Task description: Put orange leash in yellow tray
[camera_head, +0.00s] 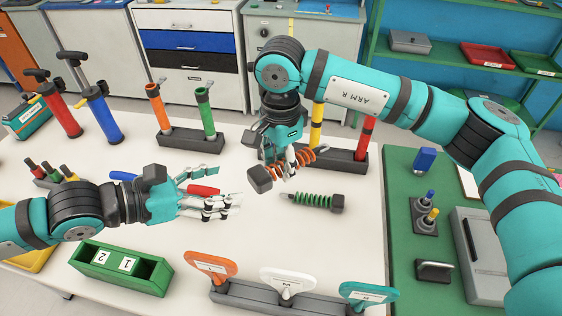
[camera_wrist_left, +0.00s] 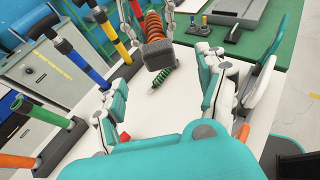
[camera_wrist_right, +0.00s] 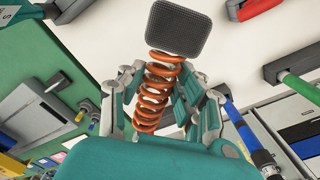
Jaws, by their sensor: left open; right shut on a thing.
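The orange leash (camera_head: 304,157) is an orange coil with a dark grey block at one end. My right gripper (camera_head: 284,163) is shut on its coil and holds it over the white table. In the right wrist view the coil (camera_wrist_right: 152,98) lies between the fingers, with the block (camera_wrist_right: 180,28) beyond them. The leash also shows in the left wrist view (camera_wrist_left: 154,28). My left gripper (camera_head: 217,188) is open and empty, left of the leash. The yellow tray (camera_head: 42,260) is at the far left edge, partly hidden behind my left arm.
A green coiled leash (camera_head: 312,201) lies on the table just below the orange one. A green numbered box (camera_head: 120,268) and a rack of paddle-shaped handles (camera_head: 290,297) stand at the near side. Upright pumps (camera_head: 207,112) stand in holders at the back. A green mat (camera_head: 405,235) lies right.

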